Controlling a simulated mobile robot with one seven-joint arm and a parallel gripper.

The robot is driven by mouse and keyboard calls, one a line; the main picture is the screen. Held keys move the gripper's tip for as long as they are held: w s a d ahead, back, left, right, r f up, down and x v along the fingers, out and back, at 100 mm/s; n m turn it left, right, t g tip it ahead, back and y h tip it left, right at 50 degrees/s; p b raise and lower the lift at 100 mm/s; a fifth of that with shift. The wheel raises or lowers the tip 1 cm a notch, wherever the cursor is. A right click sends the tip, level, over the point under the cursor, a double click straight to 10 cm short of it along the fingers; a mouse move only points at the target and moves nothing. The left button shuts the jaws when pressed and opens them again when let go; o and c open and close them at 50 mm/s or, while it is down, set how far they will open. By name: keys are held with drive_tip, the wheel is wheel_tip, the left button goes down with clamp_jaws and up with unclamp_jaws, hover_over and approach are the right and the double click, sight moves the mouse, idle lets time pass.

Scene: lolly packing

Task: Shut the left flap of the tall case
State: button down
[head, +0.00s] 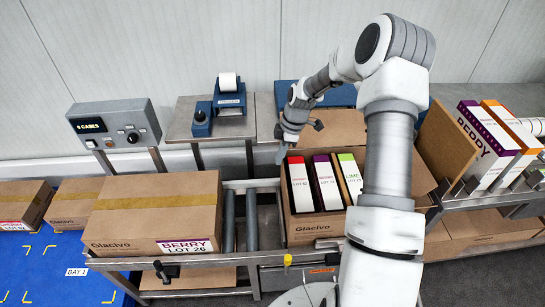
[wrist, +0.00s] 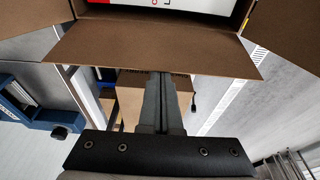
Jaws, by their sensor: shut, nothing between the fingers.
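The tall case (head: 315,228) is an open brown carton marked Glacivo on the roller line. It holds upright cartons with red, purple and green tops. Its back flap (head: 338,124) and right flap (head: 448,140) stand open. In the wrist view a flap (wrist: 155,45), apparently the left one, extends outward from the case's opening. In the head view I cannot make out the left flap clearly. My gripper (head: 281,156) is shut and empty at the case's left side. In the wrist view the gripper's fingertips (wrist: 160,75) meet the flap's outer edge; I cannot tell whether they touch.
A sealed case (head: 150,212) labelled BERRY LOT 26 lies to the left. Bare rollers (head: 252,220) separate it from the tall case. A label printer (head: 230,95) and a control box (head: 115,124) stand behind. Tall cartons (head: 486,140) stand at the right.

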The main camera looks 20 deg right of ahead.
drive_tip(key=s+d+f+y+b, duration=0.1)
drive_tip(key=d+f+y+b, duration=0.2)
drive_tip(key=b, duration=0.3)
drive_tip(key=d+f+t+y+b, duration=0.1)
drive_tip(key=d+f+y+b, duration=0.1)
drive_tip(key=d+y+b, duration=0.2)
drive_tip(key=s+d+f+t+y+b, duration=0.1)
drive_tip(key=d+f+y+b, duration=0.2)
drive_tip(key=d+b, duration=0.3)
drive_tip(key=shift+s+d+f+y+b, duration=0.35)
drive_tip(key=shift+y+b, duration=0.25)
drive_tip(key=shift+b, duration=1.2)
drive_tip(key=shift+d, duration=0.1)
drive_tip(key=shift+r, duration=0.15)
drive_tip(key=shift+r, duration=0.75)
drive_tip(key=p+v, duration=0.1)
drive_tip(key=v, duration=1.1)
drive_tip(key=shift+f, duration=0.15)
